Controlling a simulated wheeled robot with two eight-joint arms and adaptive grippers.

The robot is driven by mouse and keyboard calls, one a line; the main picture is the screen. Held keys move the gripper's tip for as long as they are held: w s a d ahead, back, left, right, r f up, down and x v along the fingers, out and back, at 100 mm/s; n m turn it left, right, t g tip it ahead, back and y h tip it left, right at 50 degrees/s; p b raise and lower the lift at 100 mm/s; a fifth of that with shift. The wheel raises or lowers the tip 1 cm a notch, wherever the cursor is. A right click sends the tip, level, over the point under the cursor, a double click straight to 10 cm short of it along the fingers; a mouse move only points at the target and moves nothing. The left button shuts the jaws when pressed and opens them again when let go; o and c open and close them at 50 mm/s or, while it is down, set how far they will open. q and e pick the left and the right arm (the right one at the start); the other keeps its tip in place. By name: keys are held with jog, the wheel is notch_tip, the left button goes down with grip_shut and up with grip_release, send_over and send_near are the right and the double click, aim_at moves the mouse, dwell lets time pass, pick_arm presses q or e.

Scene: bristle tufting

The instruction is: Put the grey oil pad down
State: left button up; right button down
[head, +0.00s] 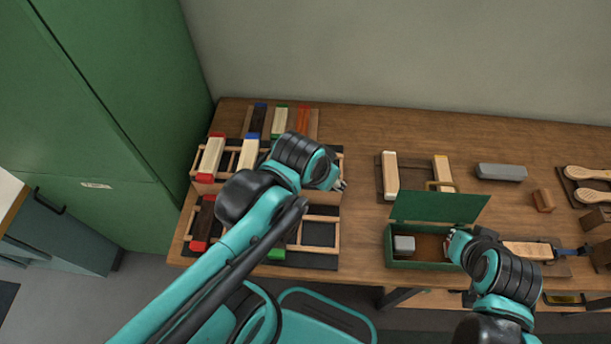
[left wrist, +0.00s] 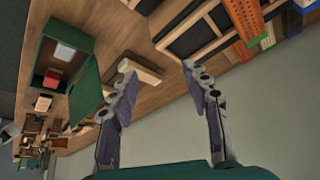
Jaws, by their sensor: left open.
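A small light grey block (head: 404,243), perhaps the oil pad, sits in the left part of the open green box (head: 425,266). It also shows as a pale patch in the left wrist view (left wrist: 64,51). A longer grey block (head: 502,172) lies on the table behind the box, to the right. My left gripper (head: 340,185) is open and empty above the right end of the wooden racks; its spread fingers show in the left wrist view (left wrist: 160,75). My right gripper (head: 453,243) is at the right end of the box, its fingers mostly hidden.
Wooden racks (head: 322,220) with several coloured-end brush blocks stand at the left. A dark tray (head: 413,178) with pale blocks lies behind the box's raised lid (head: 440,207). A brown block (head: 543,200) and brushes (head: 588,174) are at the right. Bare table separates racks and box.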

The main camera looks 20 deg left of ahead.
pick_arm(q)
jog(key=a+n, duration=0.1)
jog(key=s+a+n+t, duration=0.1)
jog(key=a, duration=0.1)
jog(key=s+a, duration=0.1)
jog(key=a, duration=0.1)
jog(key=shift+s+n+t+y, duration=0.1)
jog(key=shift+n+t+y, duration=0.2)
jog(key=shift+n+y, duration=0.1)
jog(key=shift+d, duration=0.1)
jog(key=shift+f, duration=0.15)
dwell(0.6)
